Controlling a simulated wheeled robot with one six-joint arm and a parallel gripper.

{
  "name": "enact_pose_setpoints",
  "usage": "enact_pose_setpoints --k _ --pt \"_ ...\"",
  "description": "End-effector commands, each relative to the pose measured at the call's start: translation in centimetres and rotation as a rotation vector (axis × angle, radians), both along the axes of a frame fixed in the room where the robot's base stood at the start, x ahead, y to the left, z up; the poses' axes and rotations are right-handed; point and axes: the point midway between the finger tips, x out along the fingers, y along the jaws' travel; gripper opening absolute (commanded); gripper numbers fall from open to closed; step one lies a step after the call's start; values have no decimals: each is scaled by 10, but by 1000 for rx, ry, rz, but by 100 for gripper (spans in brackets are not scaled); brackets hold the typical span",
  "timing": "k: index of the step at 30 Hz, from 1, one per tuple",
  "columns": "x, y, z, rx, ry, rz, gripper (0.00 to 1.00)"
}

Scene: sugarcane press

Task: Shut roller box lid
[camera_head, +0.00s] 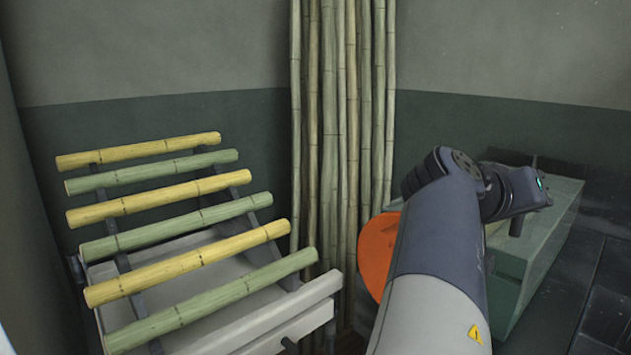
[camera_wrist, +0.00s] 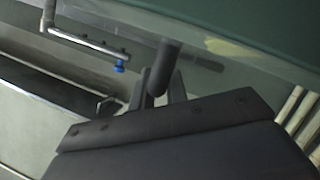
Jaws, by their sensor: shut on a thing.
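The roller box shows in the head view as a pale green, see-through box (camera_head: 553,240) at the right, partly behind my arm. My gripper (camera_wrist: 163,88) is at its near upper side; the fingertips are hard to make out in the head view. In the wrist view the two dark fingers are shut on a short dark round handle (camera_wrist: 166,60). The handle stands by a pale, glassy panel (camera_wrist: 210,75), which looks like the lid. I cannot tell how far open the lid is. The rollers are not clearly visible.
A rack (camera_head: 195,285) with several yellow and green cane pieces stands at the left. Tall canes (camera_head: 340,120) lean in the corner. An orange disc (camera_head: 377,250) is partly behind my arm. A metal pipe (camera_wrist: 85,40) with a blue tip (camera_wrist: 120,66) shows in the wrist view.

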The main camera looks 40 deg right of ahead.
Motion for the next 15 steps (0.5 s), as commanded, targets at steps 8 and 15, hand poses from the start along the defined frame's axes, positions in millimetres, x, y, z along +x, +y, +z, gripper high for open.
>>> enact_pose_setpoints --k 8,15 --pt "-3 0 -11 6 -50 -1 0" --pt "-3 0 -14 11 -53 -3 0"
